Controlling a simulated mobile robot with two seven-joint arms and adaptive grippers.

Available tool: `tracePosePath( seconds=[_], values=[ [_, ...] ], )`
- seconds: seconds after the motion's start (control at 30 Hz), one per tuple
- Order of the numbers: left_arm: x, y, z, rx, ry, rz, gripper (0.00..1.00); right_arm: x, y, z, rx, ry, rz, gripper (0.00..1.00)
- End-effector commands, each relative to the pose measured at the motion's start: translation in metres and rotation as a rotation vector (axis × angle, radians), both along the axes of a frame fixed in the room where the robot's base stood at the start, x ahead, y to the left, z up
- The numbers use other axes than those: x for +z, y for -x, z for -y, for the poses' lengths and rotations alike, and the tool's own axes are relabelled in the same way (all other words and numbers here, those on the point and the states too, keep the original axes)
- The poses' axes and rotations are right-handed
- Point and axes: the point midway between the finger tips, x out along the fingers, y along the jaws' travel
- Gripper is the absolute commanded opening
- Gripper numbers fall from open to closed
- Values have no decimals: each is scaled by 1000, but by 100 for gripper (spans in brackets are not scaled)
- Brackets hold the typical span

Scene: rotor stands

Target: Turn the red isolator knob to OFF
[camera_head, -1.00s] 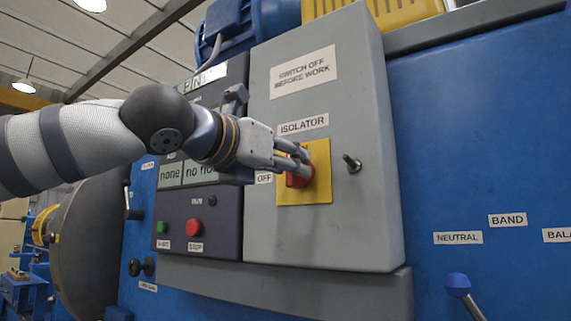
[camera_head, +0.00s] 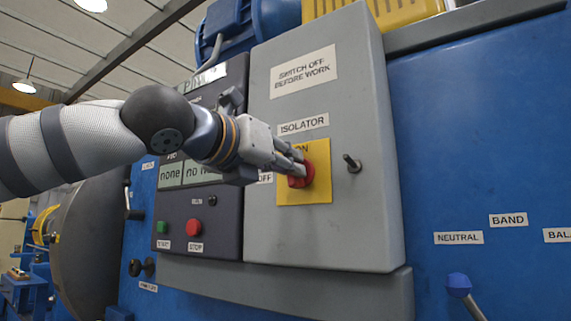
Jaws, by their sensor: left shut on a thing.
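The red isolator knob (camera_head: 307,175) sits on a yellow plate (camera_head: 318,190) on the grey cabinet door. An ON label (camera_head: 302,148) shows at the plate's top, and an OFF label (camera_head: 265,178) lies to its left, partly covered by my gripper. My left gripper (camera_head: 298,170) comes in from the left and is shut on the knob. The fingers hide part of the knob, so its pointing direction cannot be told. My right gripper is not in view.
A small door latch (camera_head: 352,163) sticks out right of the plate. Left of the cabinet is a dark panel with a green start button (camera_head: 164,228) and a red stop button (camera_head: 194,226). A blue-knobbed lever (camera_head: 458,284) stands at lower right.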

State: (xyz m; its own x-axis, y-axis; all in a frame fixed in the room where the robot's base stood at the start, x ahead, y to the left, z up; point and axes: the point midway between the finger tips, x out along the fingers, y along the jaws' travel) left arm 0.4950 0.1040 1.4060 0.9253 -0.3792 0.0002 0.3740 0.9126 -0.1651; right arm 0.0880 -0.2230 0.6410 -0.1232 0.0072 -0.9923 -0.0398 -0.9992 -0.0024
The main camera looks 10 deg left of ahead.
Motion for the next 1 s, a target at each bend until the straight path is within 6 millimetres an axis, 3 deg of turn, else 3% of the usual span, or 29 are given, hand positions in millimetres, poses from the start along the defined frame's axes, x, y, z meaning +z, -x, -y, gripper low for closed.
tracePosePath(
  seconds=[1.0],
  values=[
    [-4,-2,-4,0,883,-363,0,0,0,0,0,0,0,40]
  ],
)
